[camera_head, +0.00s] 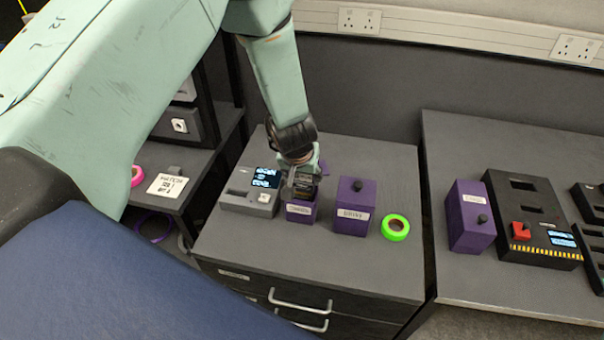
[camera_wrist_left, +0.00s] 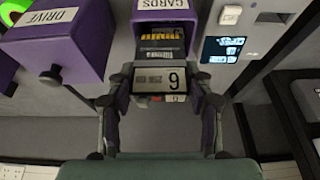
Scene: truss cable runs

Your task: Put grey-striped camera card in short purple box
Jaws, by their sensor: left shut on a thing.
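The short purple box (camera_head: 299,213) stands open on the near cabinet; in the left wrist view its label reads CARDS (camera_wrist_left: 165,4). Inside it a dark card with yellow stripes (camera_wrist_left: 162,42) shows. My left gripper (camera_head: 303,182) is over this box, pointing down, and is shut on a camera card (camera_wrist_left: 162,80). The held card has a white label with a grey patch and a 9. It is at the box's opening; how far it is inside I cannot tell. In the left wrist view the gripper's fingers (camera_wrist_left: 166,92) are on both sides of the card. My right gripper is not in view.
A taller purple box marked DRIVE (camera_head: 353,206) stands close to the right, with a green tape roll (camera_head: 395,227) past it. A grey device with a lit screen (camera_head: 251,190) is close on the left. Another purple box (camera_head: 470,216) and a black device (camera_head: 533,218) stand on the right table.

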